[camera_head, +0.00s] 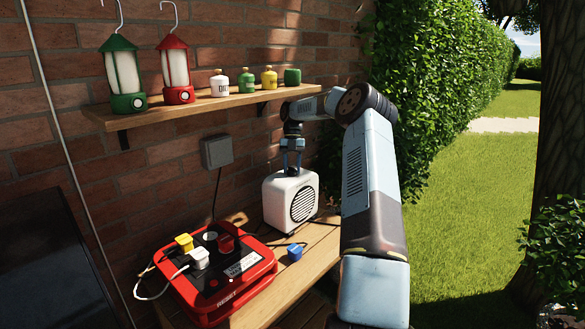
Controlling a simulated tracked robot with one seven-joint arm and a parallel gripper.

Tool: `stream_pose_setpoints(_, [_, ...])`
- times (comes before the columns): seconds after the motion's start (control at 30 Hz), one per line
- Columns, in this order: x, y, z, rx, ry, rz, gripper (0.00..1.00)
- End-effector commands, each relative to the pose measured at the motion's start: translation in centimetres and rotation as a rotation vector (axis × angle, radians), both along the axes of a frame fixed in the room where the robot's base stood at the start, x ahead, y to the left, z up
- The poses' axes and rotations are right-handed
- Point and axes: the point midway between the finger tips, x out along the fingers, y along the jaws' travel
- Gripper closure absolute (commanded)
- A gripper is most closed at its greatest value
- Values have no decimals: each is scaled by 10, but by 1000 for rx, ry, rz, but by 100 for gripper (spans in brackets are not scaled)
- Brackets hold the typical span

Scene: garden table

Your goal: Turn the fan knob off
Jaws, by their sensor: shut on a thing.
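A white box-shaped fan (278,204) with a round dark grille on its front stands on the wooden table (318,258), near the wall. My gripper (291,170) points straight down onto the fan's top face. Its fingers are shut on the fan knob there. The knob itself is mostly hidden by the fingers and too small to make out, so its turned position cannot be told. My arm reaches in from the right side, over and behind the fan.
A red power box (255,268) with yellow, white and red plugs stands on the table at left. A blue plug (294,252) lies in front of the fan. Above, a wooden shelf (200,108) holds two lanterns and several small canisters. A grey wall box (217,151) is left of my gripper.

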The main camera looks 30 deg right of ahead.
Motion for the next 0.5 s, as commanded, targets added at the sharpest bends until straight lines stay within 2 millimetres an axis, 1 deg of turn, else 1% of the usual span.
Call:
stream_pose_setpoints(0.2, [1,1,-1,1,0,72,89])
stream_pose_setpoints(0.5, [1,2,-1,1,-1,98,89])
